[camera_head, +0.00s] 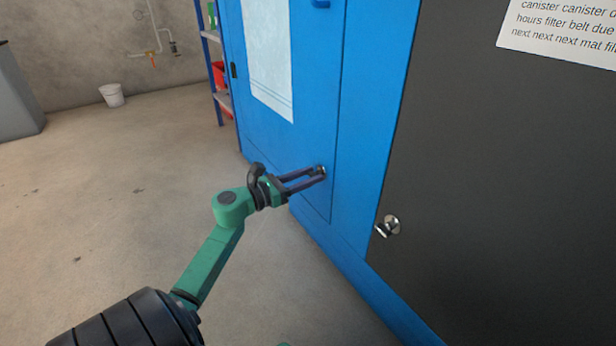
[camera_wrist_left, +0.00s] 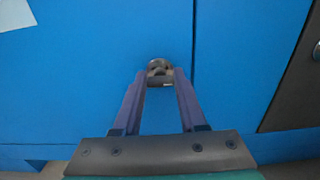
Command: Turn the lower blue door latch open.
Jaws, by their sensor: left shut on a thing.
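The lower latch (camera_head: 321,170) is a small metal piece on the blue door (camera_head: 305,110), near the door's right edge and low down. In the left wrist view the latch (camera_wrist_left: 159,67) shows between and just beyond my fingertips. My left gripper (camera_head: 318,173) reaches the latch from the left, with its two long purple fingers closed on it. The fingers (camera_wrist_left: 160,78) hide part of the latch, so its exact angle is hard to tell. The door looks flush with its frame. My right gripper is not in view.
A dark panel (camera_head: 490,190) to the right of the blue frame carries another metal latch (camera_head: 389,226). A shelf with a red bin (camera_head: 218,75) stands behind the door's left side. A white bucket (camera_head: 112,95) is by the far wall. The floor at left is clear.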

